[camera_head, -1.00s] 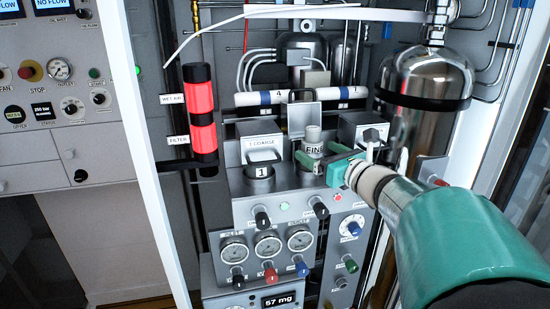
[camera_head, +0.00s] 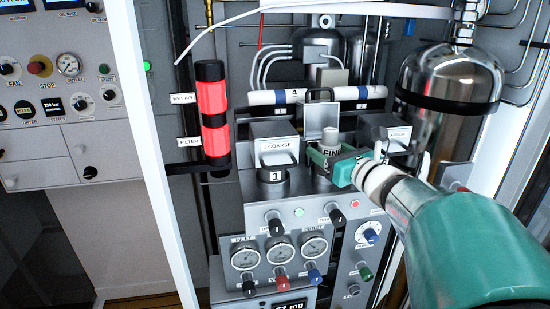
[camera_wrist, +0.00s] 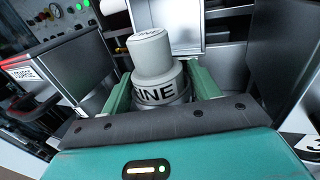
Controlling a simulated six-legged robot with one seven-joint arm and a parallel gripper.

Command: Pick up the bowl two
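A pale grey stepped cylinder lettered FINE (camera_head: 329,137) stands at the middle of the instrument panel, right of the black holder marked 1. I take it for bowl two, though no number 2 shows on it. In the wrist view this cylinder (camera_wrist: 152,55) stands upright between the two green fingers, its lettering cut off to "INE". My gripper (camera_head: 330,158) reaches in from the right at its level. In the wrist view my gripper (camera_wrist: 161,88) has a finger close against each side. Whether the fingers press on it I cannot tell. Its base is hidden.
The 1 COARSE block (camera_head: 272,152) stands just left of the cylinder. A grey box (camera_head: 385,130) is close on the right. A raised metal flap (camera_head: 321,115) is behind. A red cylinder (camera_head: 212,112) and a shiny tank (camera_head: 450,80) flank the panel. Gauges and knobs lie below.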

